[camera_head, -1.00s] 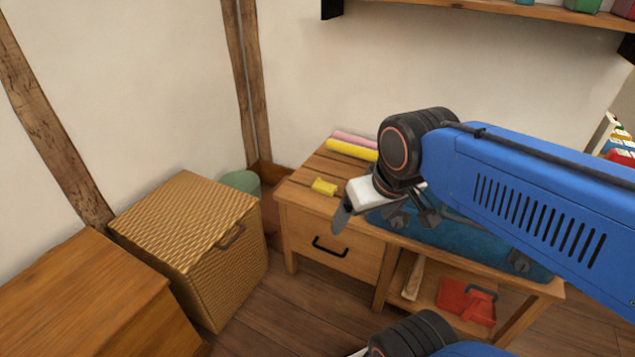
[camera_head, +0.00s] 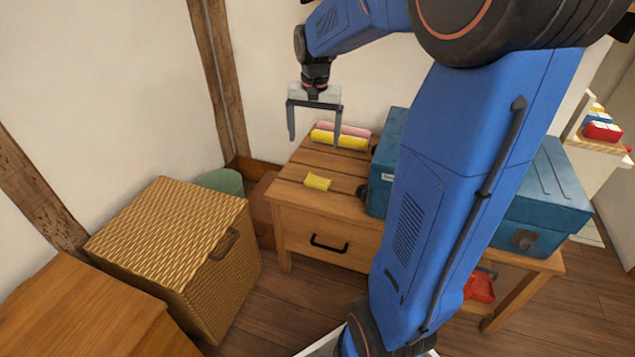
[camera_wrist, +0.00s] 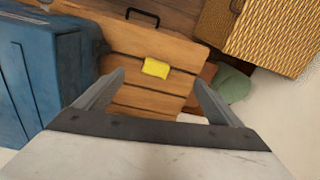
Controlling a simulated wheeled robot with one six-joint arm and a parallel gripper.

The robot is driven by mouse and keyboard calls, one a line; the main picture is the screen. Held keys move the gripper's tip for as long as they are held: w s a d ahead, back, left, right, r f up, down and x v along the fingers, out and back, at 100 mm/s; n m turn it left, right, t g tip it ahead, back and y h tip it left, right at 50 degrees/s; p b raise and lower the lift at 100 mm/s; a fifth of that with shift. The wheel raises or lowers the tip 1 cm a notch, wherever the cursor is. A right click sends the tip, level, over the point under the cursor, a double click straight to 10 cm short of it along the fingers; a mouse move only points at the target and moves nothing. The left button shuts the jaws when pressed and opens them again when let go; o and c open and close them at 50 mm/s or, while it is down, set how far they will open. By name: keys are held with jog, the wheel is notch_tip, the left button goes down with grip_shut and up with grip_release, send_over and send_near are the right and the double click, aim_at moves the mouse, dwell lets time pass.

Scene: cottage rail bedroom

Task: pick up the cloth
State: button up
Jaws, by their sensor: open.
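A small yellow cloth (camera_head: 318,182) lies on the slatted wooden bench top, near its left end. It also shows in the wrist view (camera_wrist: 156,67), beyond and between my fingertips. A rolled yellow cloth (camera_head: 339,140) and a pink roll (camera_head: 343,129) lie side by side farther back on the bench. Which of these is the task's cloth I cannot tell. My gripper (camera_head: 315,139) is open and empty, fingers pointing down, above the back left of the bench. In the wrist view my gripper (camera_wrist: 160,82) is apart from the small yellow cloth.
The wooden bench (camera_head: 290,190) has a drawer with a black handle. A blue toolbox (camera_head: 540,195) stands on its right part. A wicker basket (camera_head: 180,250) and a wooden cabinet (camera_head: 80,315) stand left. The wall is close behind the bench.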

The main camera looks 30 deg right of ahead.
jog(key=m+g, duration=0.1)
jog(key=m, duration=0.1)
send_near(318, 178)
jog(key=f, duration=0.4)
jog(key=shift+w+d, duration=0.15)
jog(key=shift+w, duration=0.05)
jog(key=shift+s+f, duration=0.1)
jog(key=shift+f, duration=2.55)
jog(key=shift+c, duration=0.3)
jog(key=c, duration=1.1)
